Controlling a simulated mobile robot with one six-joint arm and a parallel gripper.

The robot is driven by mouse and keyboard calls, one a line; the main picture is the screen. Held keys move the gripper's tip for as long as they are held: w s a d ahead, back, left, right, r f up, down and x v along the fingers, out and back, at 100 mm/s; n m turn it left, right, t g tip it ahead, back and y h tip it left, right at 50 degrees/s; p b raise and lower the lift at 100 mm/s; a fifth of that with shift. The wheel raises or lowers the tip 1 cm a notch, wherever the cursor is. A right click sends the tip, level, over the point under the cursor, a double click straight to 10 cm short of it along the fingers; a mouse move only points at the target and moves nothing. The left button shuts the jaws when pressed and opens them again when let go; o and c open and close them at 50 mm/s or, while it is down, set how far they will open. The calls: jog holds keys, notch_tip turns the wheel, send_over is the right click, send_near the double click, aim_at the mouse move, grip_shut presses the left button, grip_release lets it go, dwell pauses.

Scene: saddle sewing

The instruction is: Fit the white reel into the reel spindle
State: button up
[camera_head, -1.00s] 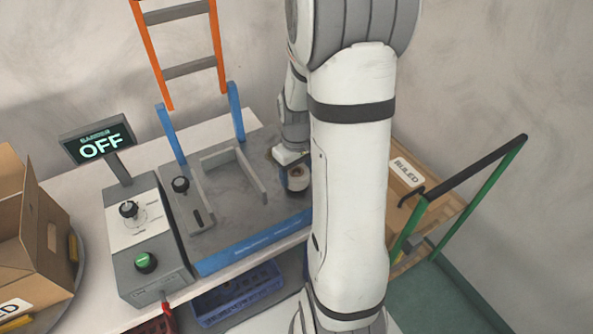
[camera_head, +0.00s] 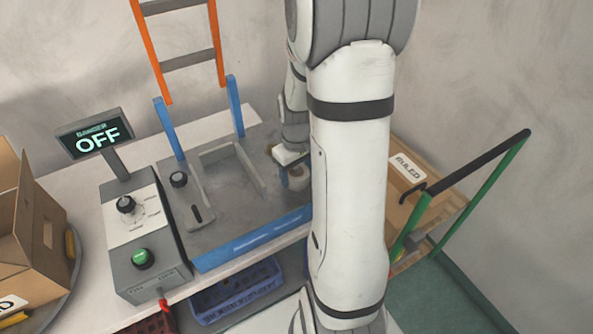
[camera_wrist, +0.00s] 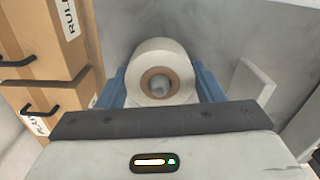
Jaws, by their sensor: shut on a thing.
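The white reel (camera_wrist: 160,52) has a brown core and sits between the two blue fingers of my gripper (camera_wrist: 161,84). My gripper is shut on it. In the head view the reel (camera_head: 299,178) is at the right end of the grey machine plate, partly hidden by my gripper (camera_head: 291,172) and arm. A grey rounded tip (camera_wrist: 160,87) shows inside the core's hole; it looks like the reel spindle. How deep it reaches into the reel cannot be told. The spindle's base is hidden.
The grey machine plate (camera_head: 235,215) carries a raised frame and blue posts. A control box (camera_head: 140,235) and a screen reading OFF (camera_head: 97,139) stand left. An open cardboard box (camera_head: 35,230) is at far left. A cart with a green rail (camera_head: 488,190) stands right.

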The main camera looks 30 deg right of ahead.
jog(key=o, duration=1.1)
notch_tip(320, 180, up, 8)
jog(key=shift+f, duration=0.1)
jog(key=s+a+r+m+t, duration=0.1)
jog(key=s+a+r+t, duration=0.2)
jog(key=s+a+r, duration=0.6)
jog(key=s+a, duration=0.3)
jog(key=shift+s+m, duration=0.2)
jog(key=shift+m, duration=0.2)
